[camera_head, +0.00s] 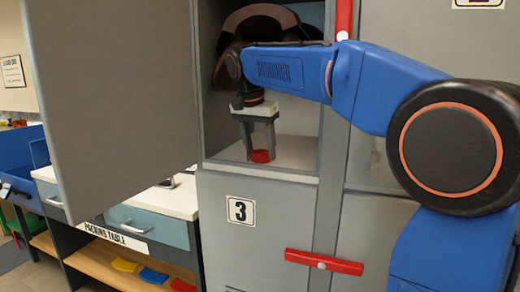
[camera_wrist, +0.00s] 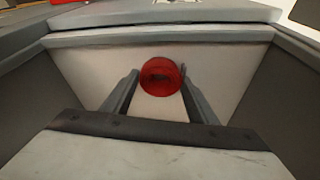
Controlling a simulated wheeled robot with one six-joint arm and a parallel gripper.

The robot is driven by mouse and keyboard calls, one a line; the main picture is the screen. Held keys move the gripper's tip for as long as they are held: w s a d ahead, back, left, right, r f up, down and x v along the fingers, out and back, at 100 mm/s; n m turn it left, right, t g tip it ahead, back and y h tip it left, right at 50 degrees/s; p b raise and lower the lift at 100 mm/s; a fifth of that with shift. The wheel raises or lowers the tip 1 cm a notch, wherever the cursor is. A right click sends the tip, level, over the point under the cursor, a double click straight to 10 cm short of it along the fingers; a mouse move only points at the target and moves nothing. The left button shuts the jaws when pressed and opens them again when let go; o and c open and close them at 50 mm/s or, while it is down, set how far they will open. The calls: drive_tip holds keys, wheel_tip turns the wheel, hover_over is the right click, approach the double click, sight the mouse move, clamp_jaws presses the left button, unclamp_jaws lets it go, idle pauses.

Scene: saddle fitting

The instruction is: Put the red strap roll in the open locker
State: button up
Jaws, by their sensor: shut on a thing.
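The red strap roll (camera_head: 261,156) is between the fingertips of my gripper (camera_head: 259,148), low inside the open locker (camera_head: 300,152). My gripper points down and is shut on the roll. In the wrist view the round red roll (camera_wrist: 161,76) shows end-on with a dark hollow middle, between the two grey fingers of my gripper (camera_wrist: 157,85). The pale locker floor (camera_wrist: 235,70) lies under it. I cannot tell whether the roll touches the floor.
A brown saddle (camera_head: 262,22) sits at the back of the locker above my wrist. The grey locker door (camera_head: 115,100) stands open to the left. A packing table (camera_head: 150,200) stands left.

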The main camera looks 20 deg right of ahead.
drive_tip(key=shift+f, duration=0.15)
drive_tip(key=o, duration=1.3)
drive_tip(key=shift+c, duration=0.2)
drive_tip(key=shift+s+a+r, duration=0.4)
drive_tip(key=shift+a+r, duration=0.05)
drive_tip(key=shift+r, duration=0.3)
drive_tip(key=s+a, duration=0.7)
drive_tip(key=a, duration=0.1)
drive_tip(key=shift+s, duration=0.35)
